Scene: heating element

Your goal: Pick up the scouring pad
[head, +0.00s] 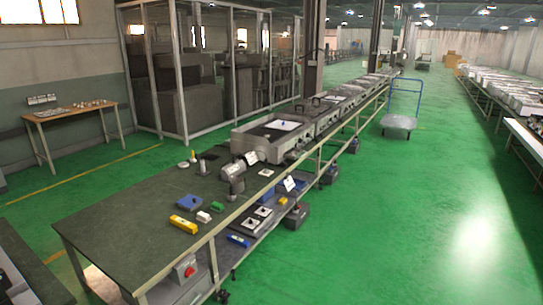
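A small green block (217,207), which looks like the scouring pad, lies on the dark top of the long workbench (125,222). It is to the right of a blue item (189,202) and just behind a small white item (204,216). A yellow block (183,224) lies nearer the front. The green block is small in the picture, so its texture cannot be made out. Neither of my grippers shows in the head view.
A grey rounded device (234,177) stands behind the green block. Large grey units (262,146) stand farther along the bench. A lower shelf holds dark trays. A blue-handled trolley (398,122) stands on the green floor (400,220), which is open to the right.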

